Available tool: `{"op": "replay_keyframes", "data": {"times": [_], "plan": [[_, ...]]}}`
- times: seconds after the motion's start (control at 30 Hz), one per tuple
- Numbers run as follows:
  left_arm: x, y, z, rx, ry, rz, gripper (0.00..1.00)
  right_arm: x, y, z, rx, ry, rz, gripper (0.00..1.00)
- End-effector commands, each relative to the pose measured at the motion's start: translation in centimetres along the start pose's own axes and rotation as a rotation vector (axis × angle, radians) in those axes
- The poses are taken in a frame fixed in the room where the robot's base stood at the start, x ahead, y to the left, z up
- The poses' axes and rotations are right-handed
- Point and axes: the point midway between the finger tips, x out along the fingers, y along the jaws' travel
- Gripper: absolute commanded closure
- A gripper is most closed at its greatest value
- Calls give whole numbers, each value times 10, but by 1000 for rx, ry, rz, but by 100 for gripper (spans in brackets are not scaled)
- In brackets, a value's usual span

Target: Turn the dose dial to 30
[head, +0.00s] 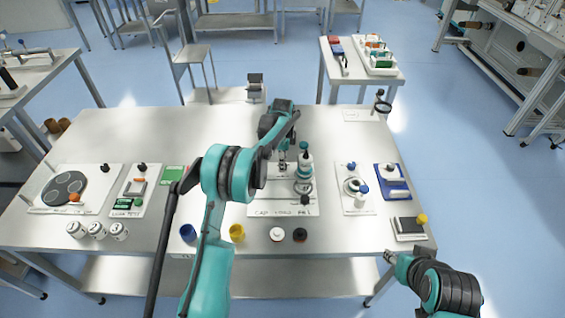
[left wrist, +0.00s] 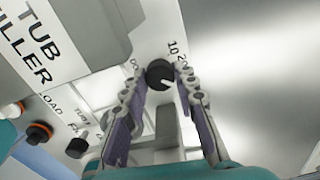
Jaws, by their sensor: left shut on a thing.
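The dose dial (left wrist: 160,75) is a round black knob with a white pointer line, on a white face with printed numbers; I can read 10 and 20 beside it. The pointer slants to the lower right in the left wrist view; its exact reading is unclear. My left gripper (left wrist: 162,82) is shut on the dial, one finger on each side. In the head view my left gripper (head: 284,156) is at the middle of the table, and the dial cannot be made out there. My right gripper (head: 390,257) is off the table's front right corner; its jaws are too small to read.
The white panel lettered TUB FILLER (left wrist: 35,45) is at the upper left of the left wrist view. A blue cup (head: 188,233) and a yellow cup (head: 237,232) stand near the table's front edge. White jars (head: 97,230) stand at the front left. The table's back left is clear.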

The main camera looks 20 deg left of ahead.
Motion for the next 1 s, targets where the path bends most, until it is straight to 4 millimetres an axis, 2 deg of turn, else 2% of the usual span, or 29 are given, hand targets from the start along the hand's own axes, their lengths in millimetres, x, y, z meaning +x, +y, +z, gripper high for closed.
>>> {"op": "replay_keyframes", "data": {"times": [0.27,0.3,0.37,0.67,0.77,0.87,1.0], "plan": [[0,0,0,2,0,0,100,0,0,0,0,0,0,60],[0,0,0,2,0,0,67,0,0,0,0,0,0,60],[0,0,0,1,0,0,51,0,0,0,0,0,0,60],[0,0,0,1,0,0,51,0,0,0,0,0,0,60],[-6,0,0,0,0,0,51,0,0,0,0,0,0,60],[-21,0,0,0,0,0,51,0,0,0,0,0,0,60],[-52,0,0,0,0,0,51,0,0,0,0,0,0,60]]}}
